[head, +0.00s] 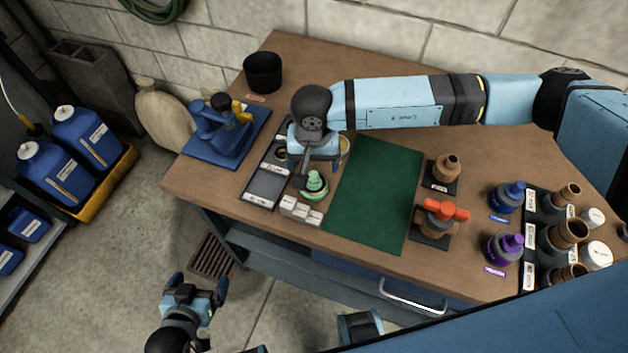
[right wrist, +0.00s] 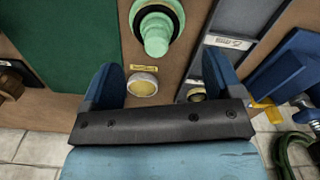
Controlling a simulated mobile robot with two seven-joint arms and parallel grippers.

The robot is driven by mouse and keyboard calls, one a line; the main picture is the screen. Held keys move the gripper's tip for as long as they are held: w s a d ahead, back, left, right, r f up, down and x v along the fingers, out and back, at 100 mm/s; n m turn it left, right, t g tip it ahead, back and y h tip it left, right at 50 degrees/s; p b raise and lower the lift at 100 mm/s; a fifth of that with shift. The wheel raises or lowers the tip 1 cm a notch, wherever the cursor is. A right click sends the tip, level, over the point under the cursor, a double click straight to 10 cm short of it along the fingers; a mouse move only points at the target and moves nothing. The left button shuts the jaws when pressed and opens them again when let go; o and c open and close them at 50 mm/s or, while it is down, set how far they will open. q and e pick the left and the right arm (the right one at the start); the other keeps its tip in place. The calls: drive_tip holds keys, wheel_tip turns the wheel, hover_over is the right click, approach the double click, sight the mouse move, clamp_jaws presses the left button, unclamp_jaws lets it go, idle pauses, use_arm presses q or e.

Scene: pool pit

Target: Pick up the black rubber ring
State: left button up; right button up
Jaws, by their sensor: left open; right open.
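A green stepped cone (right wrist: 156,36) stands at the top of the right wrist view, with the black rubber ring (right wrist: 180,16) around it. In the head view the green cone (head: 315,184) shows just below my right gripper; the ring is hard to make out there. My right gripper (right wrist: 163,72) is open and empty, its fingers pointing toward the bench near the cone. It also shows in the head view (head: 316,170), above the bench, partly hiding the area beneath. My left gripper (head: 205,288) is open and empty, low in front of the bench.
A green mat (head: 375,200) lies right of the cone, and a dark tray (head: 262,187) left of it. White blocks (head: 301,210) stand at the front. A round pale-topped item (right wrist: 142,84) sits between my right fingers in view. Brown fittings (head: 446,168) and bottles (head: 507,197) stand farther right.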

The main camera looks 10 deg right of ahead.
sight(315, 172)
drive_tip(key=f, duration=0.1)
drive_tip(key=f+p, duration=0.1)
drive_tip(key=f, duration=0.3)
drive_tip(key=shift+s+f+p, duration=0.15)
drive_tip(key=shift+s+p, duration=0.15)
drive_tip(key=shift+s, duration=0.05)
drive_tip(key=shift+f, duration=0.2)
drive_tip(key=c, duration=1)
